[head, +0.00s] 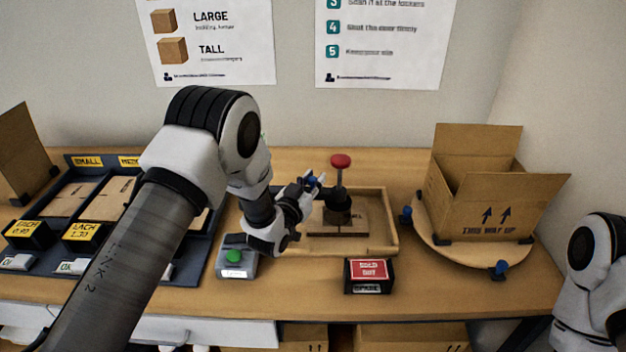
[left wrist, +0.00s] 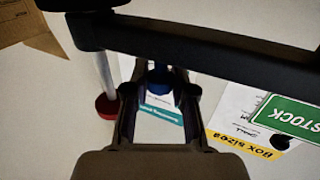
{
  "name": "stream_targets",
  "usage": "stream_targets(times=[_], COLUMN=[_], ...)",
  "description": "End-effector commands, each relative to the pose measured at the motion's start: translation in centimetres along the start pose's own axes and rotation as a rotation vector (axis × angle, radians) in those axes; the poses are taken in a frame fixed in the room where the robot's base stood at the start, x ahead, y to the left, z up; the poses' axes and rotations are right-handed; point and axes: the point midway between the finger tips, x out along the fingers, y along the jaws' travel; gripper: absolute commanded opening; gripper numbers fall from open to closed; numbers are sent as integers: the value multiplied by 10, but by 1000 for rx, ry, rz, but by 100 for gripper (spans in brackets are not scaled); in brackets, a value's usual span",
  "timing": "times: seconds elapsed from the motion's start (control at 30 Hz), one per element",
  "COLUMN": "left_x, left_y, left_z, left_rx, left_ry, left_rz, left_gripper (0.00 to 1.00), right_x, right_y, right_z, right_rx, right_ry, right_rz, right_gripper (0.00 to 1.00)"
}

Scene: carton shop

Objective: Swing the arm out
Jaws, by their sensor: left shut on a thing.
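A stamp-like press with a red knob (head: 341,160) on a thin post and a black head (head: 338,206) stands over a flat brown carton piece (head: 350,222) in a wooden tray (head: 391,240). Its black arm reaches left to my left gripper (head: 308,186). My left gripper is shut on a blue handle (head: 313,180), which also shows between the fingers in the left wrist view (left wrist: 160,82). There the black arm (left wrist: 225,50) crosses the picture, and the red knob (left wrist: 107,107) hangs at its left. My right gripper is out of view.
A green-button box (head: 236,262) and a red-labelled box (head: 369,275) stand in front of the tray. An open carton (head: 480,195) sits on a round wooden turntable (head: 465,252) at right. A dark rack (head: 187,270) of flat cartons is at left.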

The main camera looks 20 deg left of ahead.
Motion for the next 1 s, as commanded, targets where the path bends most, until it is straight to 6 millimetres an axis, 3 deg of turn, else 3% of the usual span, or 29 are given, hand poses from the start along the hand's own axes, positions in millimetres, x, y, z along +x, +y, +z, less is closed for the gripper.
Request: stream_targets(times=[0.7,1.0], left_x=[-43,-51], left_y=[6,6], left_z=[-1,-1], left_rx=[0,0], left_ry=[3,3], left_rz=[429,511], left_gripper=[0,0], right_x=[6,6], right_y=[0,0], right_z=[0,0], right_rx=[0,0], right_ry=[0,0], right_rz=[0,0], right_gripper=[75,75])
